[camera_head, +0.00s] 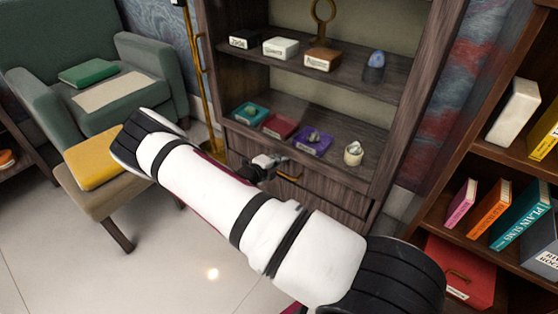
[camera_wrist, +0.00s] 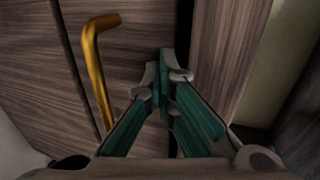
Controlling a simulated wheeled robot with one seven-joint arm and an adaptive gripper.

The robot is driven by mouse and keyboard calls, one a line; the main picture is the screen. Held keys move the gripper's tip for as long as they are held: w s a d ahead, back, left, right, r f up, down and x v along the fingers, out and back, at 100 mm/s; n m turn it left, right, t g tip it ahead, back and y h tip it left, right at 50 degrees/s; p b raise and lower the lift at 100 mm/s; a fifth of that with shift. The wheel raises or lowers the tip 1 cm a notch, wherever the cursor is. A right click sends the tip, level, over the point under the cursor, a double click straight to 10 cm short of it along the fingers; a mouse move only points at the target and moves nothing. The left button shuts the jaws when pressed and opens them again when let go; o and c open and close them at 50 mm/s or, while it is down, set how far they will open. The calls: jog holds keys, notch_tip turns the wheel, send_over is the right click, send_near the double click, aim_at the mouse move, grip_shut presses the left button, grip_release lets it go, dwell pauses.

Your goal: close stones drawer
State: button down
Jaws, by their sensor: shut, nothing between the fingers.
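A dark wooden cabinet (camera_head: 340,208) has drawer fronts below its open shelves. A brass handle (camera_head: 289,174) sits on a front just right of my gripper (camera_head: 264,166), in the head view. My arm crosses in front of the lower left of the cabinet and hides part of it. In the wrist view, the brass handle (camera_wrist: 98,72) stands left of my gripper (camera_wrist: 164,80). My gripper is shut and empty, its tips close to the wood-grain front (camera_wrist: 140,30). I cannot tell whether they touch it. No drawer label is readable, and how far any drawer stands out is unclear.
The shelves above hold labelled boxes, including a white one (camera_head: 281,47), and a blue stone (camera_head: 375,66). A bookshelf (camera_head: 440,213) with several books stands at the right. A green armchair (camera_head: 75,40) and a yellow-cushioned stool (camera_head: 98,163) are at the left. Tiled floor (camera_head: 180,265) lies open in front.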

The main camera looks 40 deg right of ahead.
jog(key=f+p+v, duration=0.1)
jog(key=p+v, duration=0.3)
jog(key=v, duration=0.9)
jog(key=shift+a, duration=0.55)
